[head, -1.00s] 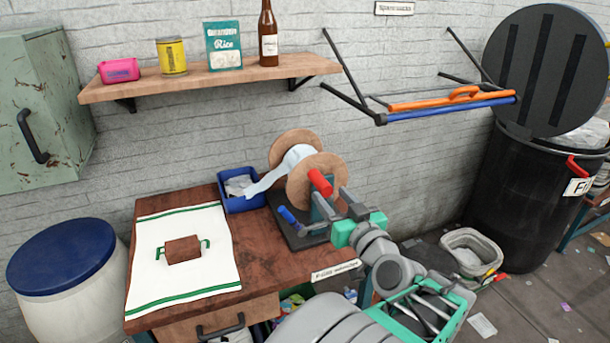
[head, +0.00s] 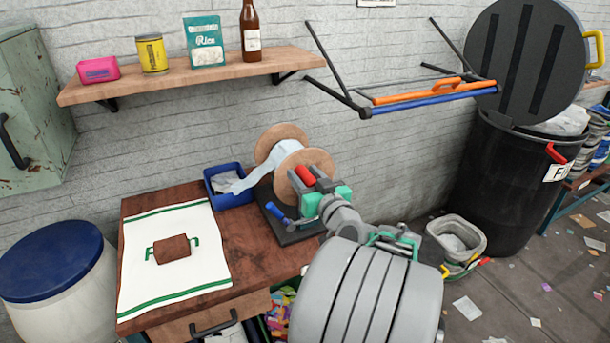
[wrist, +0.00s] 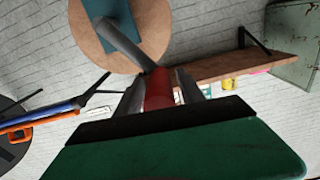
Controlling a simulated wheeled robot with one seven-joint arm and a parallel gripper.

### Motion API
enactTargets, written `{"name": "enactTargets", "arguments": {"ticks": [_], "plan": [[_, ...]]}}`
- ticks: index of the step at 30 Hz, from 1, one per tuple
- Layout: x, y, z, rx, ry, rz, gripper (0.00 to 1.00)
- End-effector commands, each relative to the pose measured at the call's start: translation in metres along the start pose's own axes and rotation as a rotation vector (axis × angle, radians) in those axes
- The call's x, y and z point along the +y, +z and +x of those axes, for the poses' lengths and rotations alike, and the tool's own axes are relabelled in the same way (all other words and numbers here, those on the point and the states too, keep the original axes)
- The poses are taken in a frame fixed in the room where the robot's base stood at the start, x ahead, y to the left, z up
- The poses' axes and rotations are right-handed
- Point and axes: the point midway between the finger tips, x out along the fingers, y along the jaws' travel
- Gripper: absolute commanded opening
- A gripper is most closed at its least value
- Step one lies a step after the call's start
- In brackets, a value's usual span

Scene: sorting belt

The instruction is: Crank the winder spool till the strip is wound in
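The winder spool (head: 302,161) has two round wooden flanges and stands on a dark base (head: 292,233) on the wooden bench. A pale strip (head: 248,180) runs from its drum down left into a blue bin (head: 232,200). The red crank handle (head: 305,175) sits at the spool's near side; it also shows in the wrist view (wrist: 159,88), with a grey crank arm (wrist: 122,42) leading to the flange. My gripper (head: 312,182) is at the handle. In the wrist view its fingers (wrist: 160,92) lie close on both sides of the handle and appear shut on it.
A blue-handled lever (head: 278,212) sits on the base, left of my gripper. A cloth (head: 205,270) with a brown block (head: 171,248) covers the bench's left. A shelf (head: 180,83) and a wall rack (head: 420,95) hang above. A black bin (head: 500,185) stands right.

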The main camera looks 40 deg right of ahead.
Motion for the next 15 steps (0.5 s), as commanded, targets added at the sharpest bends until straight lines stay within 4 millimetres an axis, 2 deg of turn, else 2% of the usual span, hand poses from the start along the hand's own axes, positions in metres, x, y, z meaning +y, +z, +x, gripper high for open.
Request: {"name": "enactTargets", "arguments": {"ticks": [2,15], "plan": [[0.0001,0.0,-0.0001,0.0,0.0,0.0,0.38],[-0.0004,-0.0002,-0.0002,0.0,-0.001,0.0,0.02]]}}
